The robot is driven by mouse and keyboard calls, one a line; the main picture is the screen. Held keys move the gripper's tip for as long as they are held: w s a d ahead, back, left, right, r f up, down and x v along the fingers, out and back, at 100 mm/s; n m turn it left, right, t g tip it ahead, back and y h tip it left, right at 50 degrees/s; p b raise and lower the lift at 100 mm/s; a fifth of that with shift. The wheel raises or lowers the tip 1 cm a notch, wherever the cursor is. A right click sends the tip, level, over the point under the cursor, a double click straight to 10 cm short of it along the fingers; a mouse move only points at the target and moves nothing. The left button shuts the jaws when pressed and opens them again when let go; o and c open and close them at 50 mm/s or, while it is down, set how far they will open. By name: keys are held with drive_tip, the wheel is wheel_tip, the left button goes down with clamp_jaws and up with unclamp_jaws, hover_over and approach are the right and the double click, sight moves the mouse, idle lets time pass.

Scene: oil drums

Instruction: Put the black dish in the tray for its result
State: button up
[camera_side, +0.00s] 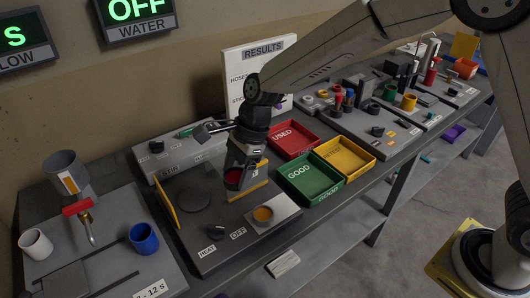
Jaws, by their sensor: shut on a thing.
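My gripper (241,168) is shut on a small dark dish (232,178) with red inside, held above the grey hot plate panel marked HEAT and OFF. The fingers partly hide the dish. To its right stand three open trays: a red tray marked USED (275,145), a green tray marked GOOD (325,196) in front, and a yellow tray (361,161) whose label is too small to read surely. All three look empty. A white RESULTS board (240,68) stands behind; my arm covers most of its text.
A STIR unit (180,160) is behind the panel. A white cup (36,243) and blue cup (144,238) stand at left. Several tools and pots crowd the far right bench.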

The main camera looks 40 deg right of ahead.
drive_tip(key=s+d+f, duration=0.1)
drive_tip(key=d+f, duration=0.1)
drive_tip(key=d, duration=1.8)
drive_tip(key=s+d, duration=1.1)
drive_tip(key=d, duration=0.4)
drive_tip(key=shift+d+f, duration=0.15)
drive_tip(key=shift+f, duration=0.25)
drive_tip(key=shift+w, duration=0.1)
hover_over(344, 161)
drive_tip(key=s, duration=0.1)
wheel_tip(344, 161, down, 8)
drive_tip(key=shift+s+f, duration=0.1)
drive_tip(key=shift+w+f, duration=0.5)
drive_tip(key=shift+f, duration=0.05)
